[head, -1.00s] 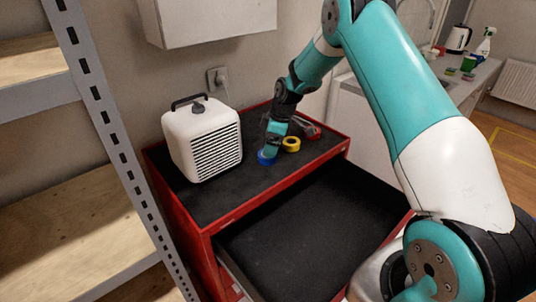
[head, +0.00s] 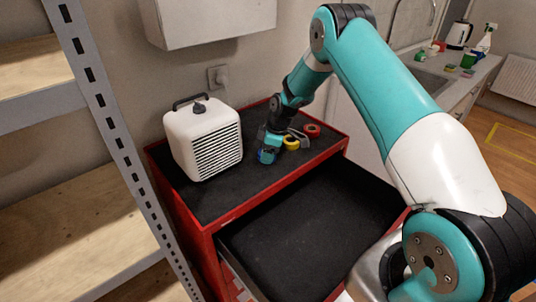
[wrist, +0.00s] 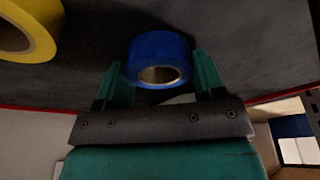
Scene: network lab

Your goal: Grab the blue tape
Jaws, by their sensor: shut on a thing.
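The blue tape roll (wrist: 159,56) sits between the two teal fingers of my gripper (wrist: 158,80) in the wrist view. My gripper is shut on it. In the head view my gripper (head: 267,156) is low over the black top of the red tool cabinet, and only a little of the blue tape (head: 265,157) shows there. Whether the tape still touches the cabinet top is hard to tell.
A yellow tape roll (head: 291,143) and a red tape roll (head: 312,130) lie right of my gripper. A white heater (head: 205,142) stands to the left. The red cabinet (head: 207,229) has an open, empty-looking drawer (head: 310,230) in front. Metal shelving (head: 110,130) stands at left.

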